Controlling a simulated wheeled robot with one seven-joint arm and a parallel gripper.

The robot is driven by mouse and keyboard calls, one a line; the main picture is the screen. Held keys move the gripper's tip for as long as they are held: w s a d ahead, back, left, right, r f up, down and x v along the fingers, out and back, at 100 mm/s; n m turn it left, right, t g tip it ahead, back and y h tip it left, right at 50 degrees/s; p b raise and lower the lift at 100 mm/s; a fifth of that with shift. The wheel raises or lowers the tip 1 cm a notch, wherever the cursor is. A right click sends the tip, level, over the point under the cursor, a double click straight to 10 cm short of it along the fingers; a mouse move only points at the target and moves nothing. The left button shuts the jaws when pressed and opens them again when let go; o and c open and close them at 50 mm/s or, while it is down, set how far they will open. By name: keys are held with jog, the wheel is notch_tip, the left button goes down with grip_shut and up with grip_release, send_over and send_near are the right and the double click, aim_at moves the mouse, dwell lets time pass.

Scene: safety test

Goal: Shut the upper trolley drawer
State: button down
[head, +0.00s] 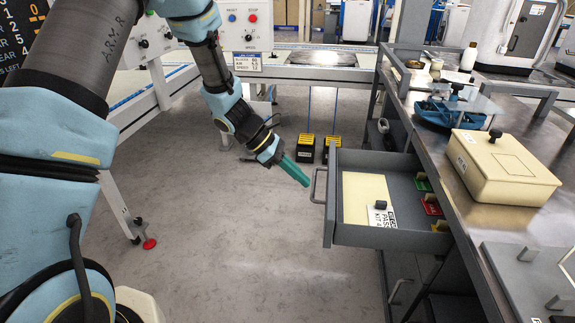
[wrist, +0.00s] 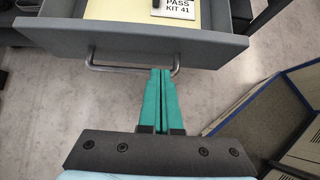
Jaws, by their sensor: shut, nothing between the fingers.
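The upper trolley drawer (head: 328,212) is pulled well out of the grey trolley in the head view. It holds a pale yellow panel, a white label card and small coloured tabs. Its bar handle (head: 315,187) is on the front face, which also shows in the wrist view (wrist: 130,45). My gripper (head: 307,184) has green fingers shut together with nothing between them. The fingertips are close to the handle, and in the wrist view (wrist: 161,72) they overlap the handle bar near its right end. I cannot tell whether they touch it.
The trolley top (head: 490,220) carries a beige box (head: 503,165), a blue tray (head: 440,113) and clear plates. A lower handle (head: 397,291) shows beneath the drawer. Two black-and-yellow boxes (head: 306,147) stand on the floor behind. The floor (head: 240,240) left of the drawer is clear.

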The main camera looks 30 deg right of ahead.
jog(key=shift+s+d, duration=1.2)
jog(key=shift+d, duration=0.3)
jog(key=s+d+p, duration=0.1)
jog(key=s+d, duration=0.3)
jog(key=d, duration=0.2)
jog(key=s+d+p, duration=0.1)
jog(key=s+d, duration=0.9)
jog(key=d, duration=0.1)
jog(key=shift+s+d+p, duration=0.15)
jog(key=shift+d+p, duration=0.15)
jog(key=shift+p, duration=0.1)
